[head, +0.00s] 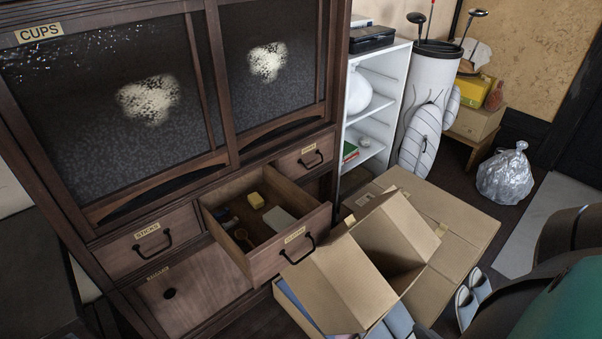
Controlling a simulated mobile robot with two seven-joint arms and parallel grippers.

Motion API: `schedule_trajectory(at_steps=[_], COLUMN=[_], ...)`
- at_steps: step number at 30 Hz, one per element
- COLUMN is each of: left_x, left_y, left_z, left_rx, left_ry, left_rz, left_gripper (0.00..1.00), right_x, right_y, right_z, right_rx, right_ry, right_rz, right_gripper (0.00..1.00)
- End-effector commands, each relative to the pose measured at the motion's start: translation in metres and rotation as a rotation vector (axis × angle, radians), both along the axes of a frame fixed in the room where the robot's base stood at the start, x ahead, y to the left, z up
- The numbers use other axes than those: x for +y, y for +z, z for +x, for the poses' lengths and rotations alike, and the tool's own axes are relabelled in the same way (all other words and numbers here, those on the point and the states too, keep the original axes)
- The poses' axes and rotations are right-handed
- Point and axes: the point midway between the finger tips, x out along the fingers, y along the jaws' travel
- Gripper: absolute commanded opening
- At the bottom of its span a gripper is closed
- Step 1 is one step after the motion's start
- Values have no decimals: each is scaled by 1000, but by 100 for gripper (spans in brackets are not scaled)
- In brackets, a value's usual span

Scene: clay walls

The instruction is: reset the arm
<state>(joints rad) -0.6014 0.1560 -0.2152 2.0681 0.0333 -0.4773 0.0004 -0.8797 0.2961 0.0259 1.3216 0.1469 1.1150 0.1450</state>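Neither of my grippers shows in the head view, and no fingertips are visible. A dark and teal rounded shape (565,285) fills the lower right corner; I cannot tell whether it is part of my arm. What either gripper holds is hidden from me.
A dark wooden cabinet (220,90) stands at left, its middle drawer (290,252) pulled open with small items inside. An open cardboard box (345,280) stands before it, near a flat carton (465,222). A white shelf (398,75), golf bag (430,85) and silver bag (505,176) are behind.

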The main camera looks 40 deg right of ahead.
Motion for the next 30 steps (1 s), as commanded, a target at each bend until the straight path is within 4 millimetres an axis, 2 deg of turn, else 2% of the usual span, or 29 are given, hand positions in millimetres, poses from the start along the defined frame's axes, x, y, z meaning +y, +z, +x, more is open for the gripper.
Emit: schedule_trajectory(at_steps=[1,3,8,12,15,18,22,30], left_x=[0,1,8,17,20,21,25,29], left_y=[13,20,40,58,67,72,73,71], left_z=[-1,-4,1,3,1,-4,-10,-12], left_rx=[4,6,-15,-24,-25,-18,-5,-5], left_ry=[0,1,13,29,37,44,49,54], left_rz=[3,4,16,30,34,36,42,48], left_gripper=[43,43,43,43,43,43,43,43], right_x=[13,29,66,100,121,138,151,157], right_y=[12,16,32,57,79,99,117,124], right_z=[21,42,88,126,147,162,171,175], right_rx=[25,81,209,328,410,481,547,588], right_ry=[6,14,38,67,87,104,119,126], right_rz=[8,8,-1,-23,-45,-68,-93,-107], right_gripper=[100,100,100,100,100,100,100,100])
